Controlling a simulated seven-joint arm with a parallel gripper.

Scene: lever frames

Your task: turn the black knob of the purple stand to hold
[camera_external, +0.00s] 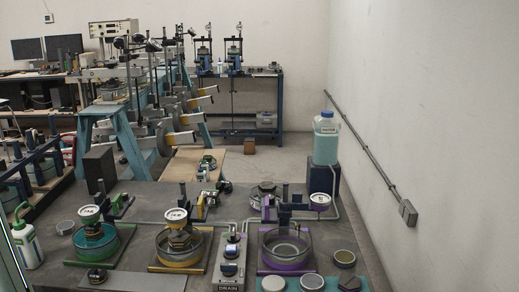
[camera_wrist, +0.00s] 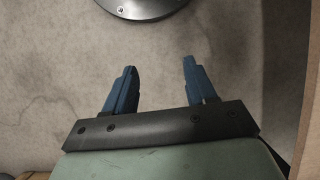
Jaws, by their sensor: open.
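The purple stand (camera_external: 285,269) is at the right of the bench in the external view. It carries a wide glass dish with a ring inside. Behind the dish, a dark upright fitting (camera_external: 284,211) with an arm runs towards a round white dial (camera_external: 320,199). The black knob is too small to tell apart from this dark fitting, and its setting cannot be read. My gripper (camera_wrist: 159,64) shows in the wrist view, with two blue fingers wide apart and nothing between them. The purple stand and its knob are not in the wrist view.
A green stand (camera_external: 99,262) and a yellow stand (camera_external: 178,267) carry similar dishes to the left. A grey drain block (camera_external: 229,262) stands beside the purple stand. A bottle (camera_external: 326,140) sits on a dark block behind.

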